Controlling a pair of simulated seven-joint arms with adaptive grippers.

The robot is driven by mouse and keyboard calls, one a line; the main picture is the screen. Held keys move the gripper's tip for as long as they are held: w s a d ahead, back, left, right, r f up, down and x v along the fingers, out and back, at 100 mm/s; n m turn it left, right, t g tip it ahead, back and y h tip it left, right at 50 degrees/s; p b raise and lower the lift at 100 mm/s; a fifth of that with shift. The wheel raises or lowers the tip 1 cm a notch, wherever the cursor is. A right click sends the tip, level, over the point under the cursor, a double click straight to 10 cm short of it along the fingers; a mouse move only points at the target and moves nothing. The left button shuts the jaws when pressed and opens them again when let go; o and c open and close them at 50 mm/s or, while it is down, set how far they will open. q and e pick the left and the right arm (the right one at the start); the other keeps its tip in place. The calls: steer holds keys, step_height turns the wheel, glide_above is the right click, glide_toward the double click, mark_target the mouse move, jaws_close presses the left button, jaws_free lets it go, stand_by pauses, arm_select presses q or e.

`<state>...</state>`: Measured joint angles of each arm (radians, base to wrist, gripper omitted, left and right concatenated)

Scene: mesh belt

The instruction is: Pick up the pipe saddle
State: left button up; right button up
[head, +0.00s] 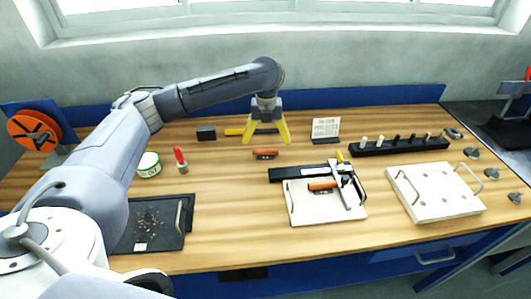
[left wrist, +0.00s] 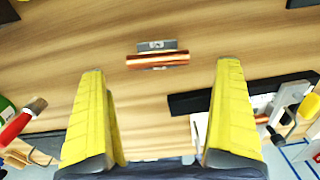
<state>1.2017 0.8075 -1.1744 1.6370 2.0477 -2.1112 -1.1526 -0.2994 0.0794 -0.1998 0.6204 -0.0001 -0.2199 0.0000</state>
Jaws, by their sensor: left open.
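The pipe saddle appears to be the small copper-coloured piece with a grey metal plate (head: 265,154), lying on the wooden bench near its middle. In the left wrist view the copper part (left wrist: 157,60) lies crosswise ahead of the fingers, with the grey plate showing behind it. My left gripper (head: 266,141) has yellow fingers, open and pointing down, just behind the piece in the head view. In the left wrist view the fingers (left wrist: 160,68) are spread wide with nothing between them, and the piece lines up with the gap. My right gripper is not in view.
A black peg rack (head: 400,146) and white holed block (head: 437,190) stand farther right. A red-handled brush (head: 180,158), green-white can (head: 149,166) and black tray (head: 150,238) are left.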

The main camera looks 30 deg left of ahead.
mark_target(266, 152)
arm_select(q)
steer(key=shift+a+f, duration=0.15)
steer(key=shift+f, duration=2.45)
steer(key=c, duration=1.4)
